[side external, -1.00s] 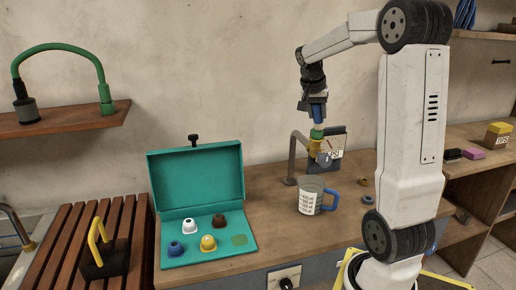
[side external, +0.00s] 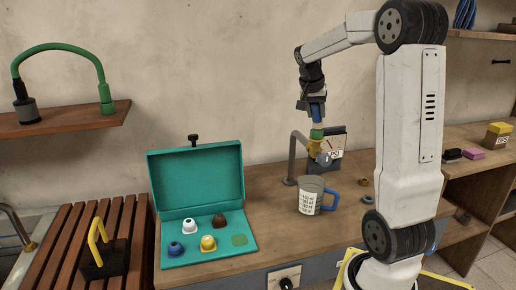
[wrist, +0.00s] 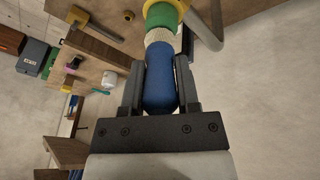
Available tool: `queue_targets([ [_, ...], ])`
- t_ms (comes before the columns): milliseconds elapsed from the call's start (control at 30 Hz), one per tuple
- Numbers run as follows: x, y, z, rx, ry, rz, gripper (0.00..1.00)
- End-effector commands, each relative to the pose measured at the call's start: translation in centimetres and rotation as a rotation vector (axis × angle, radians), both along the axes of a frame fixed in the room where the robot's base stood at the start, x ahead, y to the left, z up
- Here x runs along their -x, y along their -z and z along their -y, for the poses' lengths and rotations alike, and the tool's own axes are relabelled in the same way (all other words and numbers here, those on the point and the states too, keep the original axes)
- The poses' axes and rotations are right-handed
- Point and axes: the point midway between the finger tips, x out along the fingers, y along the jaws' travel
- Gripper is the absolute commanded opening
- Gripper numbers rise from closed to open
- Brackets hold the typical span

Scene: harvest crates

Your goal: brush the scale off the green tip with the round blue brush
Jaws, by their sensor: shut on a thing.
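My gripper (side external: 314,104) is shut on the blue handle of the round brush (side external: 317,114). The brush points down, its pale bristle end against or just above the green tip (side external: 316,134). In the wrist view the blue handle (wrist: 160,88) fills the space between the fingers (wrist: 160,66), and the bristles meet the green tip (wrist: 163,16) at the top. The green tip sits on a yellow fitting (side external: 315,146) by the grey curved spout. I cannot make out scale on the tip; the bristles partly cover it.
A dial box (side external: 332,137) is right behind. Small rings lie right of the jug.

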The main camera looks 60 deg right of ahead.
Motion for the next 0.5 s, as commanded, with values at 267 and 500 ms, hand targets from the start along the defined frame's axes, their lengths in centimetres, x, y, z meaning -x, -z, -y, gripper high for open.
queue_targets([
  [267, 0.62, 0.0, -0.61, -0.001, 0.0, -0.001, 0.0],
  [500, 0.64, -0.02, -0.62, 0.0, 0.0, -0.001, 0.0],
])
